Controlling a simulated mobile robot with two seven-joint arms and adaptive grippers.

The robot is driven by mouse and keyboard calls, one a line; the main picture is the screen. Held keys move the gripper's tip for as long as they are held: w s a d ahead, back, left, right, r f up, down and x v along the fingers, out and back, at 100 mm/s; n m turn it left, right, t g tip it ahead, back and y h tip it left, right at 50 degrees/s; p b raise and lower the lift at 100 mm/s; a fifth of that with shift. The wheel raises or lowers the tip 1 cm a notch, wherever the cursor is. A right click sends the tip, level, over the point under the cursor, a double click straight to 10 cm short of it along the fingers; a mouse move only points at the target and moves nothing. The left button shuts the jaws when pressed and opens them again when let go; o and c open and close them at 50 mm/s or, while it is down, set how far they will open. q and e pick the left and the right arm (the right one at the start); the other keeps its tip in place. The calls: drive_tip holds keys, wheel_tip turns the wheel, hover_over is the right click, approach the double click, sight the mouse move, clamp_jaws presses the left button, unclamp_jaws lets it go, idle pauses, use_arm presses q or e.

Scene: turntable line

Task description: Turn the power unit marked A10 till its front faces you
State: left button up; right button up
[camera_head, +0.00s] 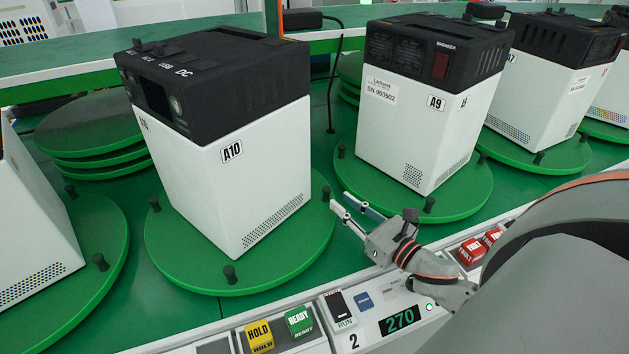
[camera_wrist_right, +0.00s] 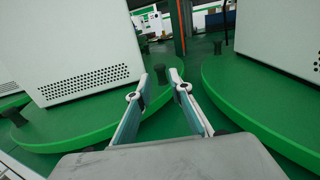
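The power unit marked A10 (camera_head: 228,165) is a white box with a black top, standing on a round green turntable (camera_head: 185,262) with black pegs around its rim. Its A10 label is on the side towards me; a dark screen and port panel (camera_head: 155,97) show on the face turned left. My right gripper (camera_head: 341,199) is just right of that turntable, near a black peg (camera_head: 327,193) on its rim. In the right wrist view the fingers (camera_wrist_right: 160,74) are apart, with a black peg seen between the tips; contact is unclear. My left gripper is out of view.
Unit A9 (camera_head: 425,105) stands on its turntable (camera_head: 455,203) right of my gripper. A front rail carries HOLD (camera_head: 259,337) and READY (camera_head: 299,321) blocks, a RUN switch (camera_head: 340,307) and a display reading 270 (camera_head: 400,320). Stacked green discs (camera_head: 95,130) lie behind left.

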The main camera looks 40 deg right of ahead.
sight(329, 192)
drive_tip(key=shift+w+a, duration=0.15)
drive_tip(key=shift+w, duration=1.65)
drive_tip(key=shift+w+a, duration=0.1)
drive_tip(key=shift+w, duration=1.65)
clamp_jaws()
